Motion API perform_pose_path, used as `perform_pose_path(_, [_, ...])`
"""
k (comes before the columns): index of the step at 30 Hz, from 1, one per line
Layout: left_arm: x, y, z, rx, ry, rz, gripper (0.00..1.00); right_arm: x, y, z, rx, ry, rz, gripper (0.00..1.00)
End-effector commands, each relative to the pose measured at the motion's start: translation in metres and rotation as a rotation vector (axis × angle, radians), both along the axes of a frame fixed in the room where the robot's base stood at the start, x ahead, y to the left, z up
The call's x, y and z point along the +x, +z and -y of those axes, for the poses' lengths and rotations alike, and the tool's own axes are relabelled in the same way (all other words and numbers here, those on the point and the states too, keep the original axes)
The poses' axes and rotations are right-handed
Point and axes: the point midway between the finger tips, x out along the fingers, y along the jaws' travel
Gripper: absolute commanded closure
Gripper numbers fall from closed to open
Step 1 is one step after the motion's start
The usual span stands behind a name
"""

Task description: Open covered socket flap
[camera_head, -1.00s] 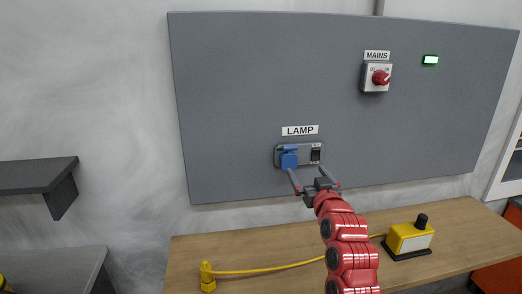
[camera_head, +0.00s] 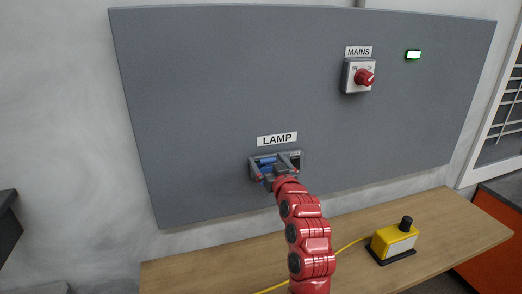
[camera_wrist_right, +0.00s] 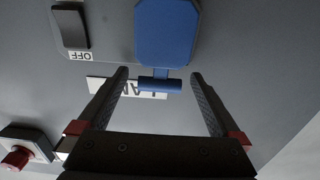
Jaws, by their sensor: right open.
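The blue socket flap (camera_head: 267,163) sits on a grey wall plate below the LAMP label (camera_head: 277,139). Contact with the plate cannot be told. My left gripper is not in view.
A dark rocker switch marked OFF (camera_wrist_right: 70,27) is beside the flap. A red MAINS rotary switch (camera_head: 364,77) and a lit green indicator (camera_head: 413,55) are higher on the grey panel (camera_head: 220,80). A yellow box (camera_head: 394,242) with a cable stands on the wooden bench (camera_head: 440,220).

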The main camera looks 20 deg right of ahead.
Motion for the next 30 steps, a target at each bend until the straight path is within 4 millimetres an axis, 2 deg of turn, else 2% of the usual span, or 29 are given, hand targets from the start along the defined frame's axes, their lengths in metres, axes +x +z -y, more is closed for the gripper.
perform_pose_path(10, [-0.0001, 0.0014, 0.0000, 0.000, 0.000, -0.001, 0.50, 0.0016, 0.0000, 0.0006, 0.000, -0.001, 0.002, 0.02])
perform_pose_path(26, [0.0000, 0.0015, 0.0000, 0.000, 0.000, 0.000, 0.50, 0.0016, -0.0005, 0.0005, 0.000, -0.001, 0.000, 0.97])
perform_pose_path(27, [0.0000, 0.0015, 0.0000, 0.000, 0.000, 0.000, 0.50, 0.0016, -0.0005, 0.0005, 0.000, -0.001, 0.000, 1.00])
perform_pose_path(30, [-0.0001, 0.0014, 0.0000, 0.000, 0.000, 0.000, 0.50, 0.0016, -0.0006, 0.0005, 0.000, -0.001, 0.000, 1.00])
